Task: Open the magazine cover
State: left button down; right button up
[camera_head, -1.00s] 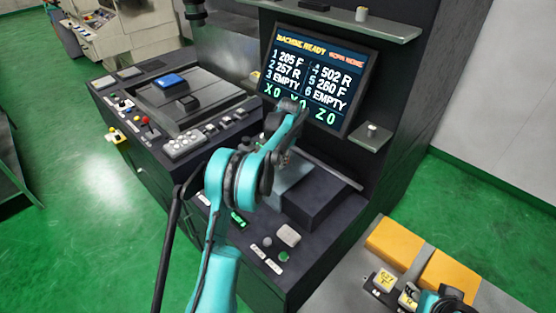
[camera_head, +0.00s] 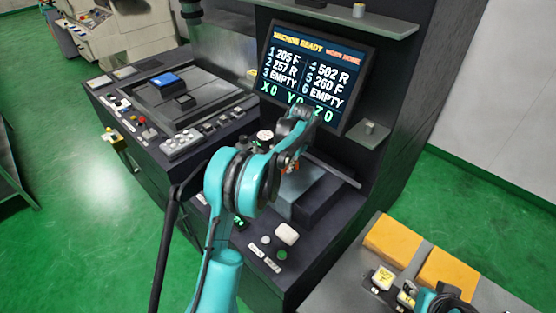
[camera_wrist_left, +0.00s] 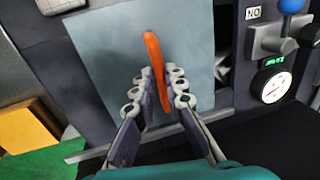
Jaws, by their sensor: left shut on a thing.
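The magazine cover (camera_wrist_left: 110,50) is a flat grey-blue plate with a long orange handle (camera_wrist_left: 153,52) in the left wrist view. My left gripper (camera_wrist_left: 162,82) has its two fingers on either side of this handle and is shut on it. In the head view my left gripper (camera_head: 290,164) is over the machine's front ledge, below the screen, and its arm hides part of the cover. My right gripper (camera_head: 440,300) shows only in part at the lower right edge; its fingers cannot be made out.
The machine's screen (camera_head: 316,72) stands behind my left arm. A round gauge (camera_wrist_left: 271,84) and a blue-knobbed lever (camera_wrist_left: 290,8) sit right of the cover. Yellow-orange blocks (camera_head: 392,242) lie on a grey table at the lower right. Green floor is open at the left.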

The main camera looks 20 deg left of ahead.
pick_arm(q)
jog(key=s+d, duration=0.1)
jog(key=d, duration=0.2)
jog(key=s+d, duration=0.1)
jog(key=d, duration=0.3)
jog(key=s+d, duration=0.2)
jog(key=d, duration=0.2)
jog(key=shift+d+b, duration=0.15)
jog(key=shift+b, duration=0.15)
jog(key=c, duration=1.6)
grip_release()
jog(key=shift+r, duration=0.1)
jog(key=r, duration=0.4)
jog(key=d+r, duration=0.1)
jog(key=r, duration=0.2)
jog(key=d+r, duration=0.1)
jog(key=r, duration=0.3)
jog(key=shift+s+d+r, duration=0.1)
jog(key=shift+s+r, duration=0.2)
jog(key=shift+s, duration=0.1)
